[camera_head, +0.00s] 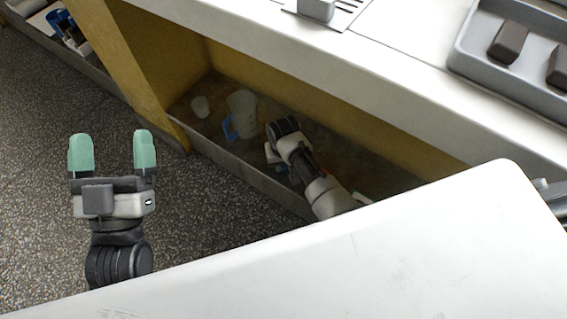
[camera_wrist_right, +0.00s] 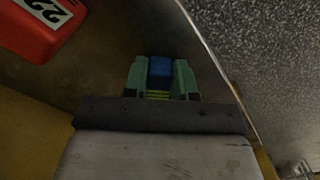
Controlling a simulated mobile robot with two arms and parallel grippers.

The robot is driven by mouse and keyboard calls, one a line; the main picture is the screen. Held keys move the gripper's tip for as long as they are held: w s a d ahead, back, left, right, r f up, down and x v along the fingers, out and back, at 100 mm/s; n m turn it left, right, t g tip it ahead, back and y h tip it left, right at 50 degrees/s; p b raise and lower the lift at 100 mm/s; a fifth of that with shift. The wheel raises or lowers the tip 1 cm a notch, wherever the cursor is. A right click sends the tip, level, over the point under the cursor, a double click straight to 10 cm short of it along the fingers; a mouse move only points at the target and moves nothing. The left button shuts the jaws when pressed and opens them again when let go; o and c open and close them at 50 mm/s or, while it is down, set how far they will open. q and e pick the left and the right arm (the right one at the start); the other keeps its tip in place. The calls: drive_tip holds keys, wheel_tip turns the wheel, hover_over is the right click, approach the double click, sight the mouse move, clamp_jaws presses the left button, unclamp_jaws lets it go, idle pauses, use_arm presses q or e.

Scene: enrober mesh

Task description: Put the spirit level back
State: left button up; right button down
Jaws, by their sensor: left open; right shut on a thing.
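My right gripper (camera_wrist_right: 160,75) is shut on a blue block-shaped thing (camera_wrist_right: 160,68) with yellow-green stripes below it. It may be the spirit level, but only a small part shows between the green fingers. In the head view my right arm reaches into the low compartment (camera_head: 262,178) under the counter; the fingertips and the held thing cannot be made out there. My left gripper (camera_head: 110,152) is open and empty, over the speckled floor left of the compartment.
A whitish container (camera_head: 242,112), a small pale item (camera_head: 200,106) and a blue item (camera_head: 229,128) are in the compartment. A red item marked 22 (camera_wrist_right: 40,28) shows in the right wrist view. A wooden post (camera_head: 135,75) bounds the compartment. A grey tray (camera_head: 470,62) with dark blocks stands on the counter.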

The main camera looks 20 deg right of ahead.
drive_tip(key=c, duration=0.9)
unclamp_jaws()
drive_tip(key=shift+f, duration=0.15)
